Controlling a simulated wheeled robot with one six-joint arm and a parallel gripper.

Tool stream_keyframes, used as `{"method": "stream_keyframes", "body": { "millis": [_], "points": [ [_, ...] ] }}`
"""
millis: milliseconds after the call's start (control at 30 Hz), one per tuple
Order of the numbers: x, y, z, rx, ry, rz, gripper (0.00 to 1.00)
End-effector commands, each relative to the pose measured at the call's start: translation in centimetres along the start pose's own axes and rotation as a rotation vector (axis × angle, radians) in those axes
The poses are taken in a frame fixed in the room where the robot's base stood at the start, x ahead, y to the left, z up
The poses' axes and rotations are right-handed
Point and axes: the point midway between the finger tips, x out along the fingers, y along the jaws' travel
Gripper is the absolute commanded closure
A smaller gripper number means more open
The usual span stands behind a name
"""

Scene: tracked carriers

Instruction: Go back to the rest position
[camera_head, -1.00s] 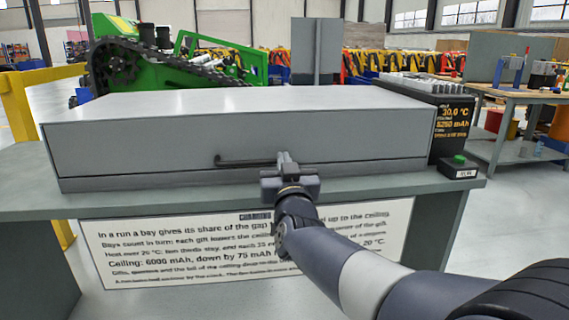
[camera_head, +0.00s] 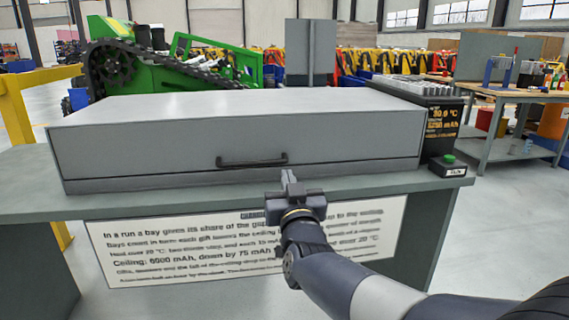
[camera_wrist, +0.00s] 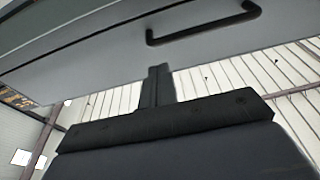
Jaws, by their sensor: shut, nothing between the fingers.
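My gripper (camera_head: 289,178) is shut and empty, just in front of the grey bench's front edge. It is below and slightly right of the black bar handle (camera_head: 252,161) on the grey drawer box (camera_head: 130,152), and apart from it. The drawer front appears closed. In the wrist view my shut fingers (camera_wrist: 158,72) point toward the box front, with the handle (camera_wrist: 205,28) up and to the right, clear of the fingers.
The grey bench (camera_head: 210,200) carries the box, a black battery unit (camera_head: 440,125) with a display, and a green button box (camera_head: 448,166). A printed sign (camera_head: 150,245) hangs below the bench's front edge. A yellow rail (camera_head: 18,115) stands at left.

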Motion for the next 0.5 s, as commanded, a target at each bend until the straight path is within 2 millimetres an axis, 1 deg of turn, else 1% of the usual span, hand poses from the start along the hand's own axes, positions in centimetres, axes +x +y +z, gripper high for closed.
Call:
{"method": "stream_keyframes", "body": {
  "millis": [33,100,200,333,500],
  "points": [
    [-0.7,0.0,0.6,-0.001,-0.003,-0.001,1.00],
    [-1.5,-0.1,1.2,-0.001,-0.002,-0.002,1.00],
    [-2.4,-0.1,2.0,-0.001,0.000,-0.002,1.00],
    [-3.1,0.0,2.5,-0.001,0.002,-0.002,1.00],
    [-3.3,0.0,2.6,-0.001,0.004,-0.001,1.00]
  ]
}}
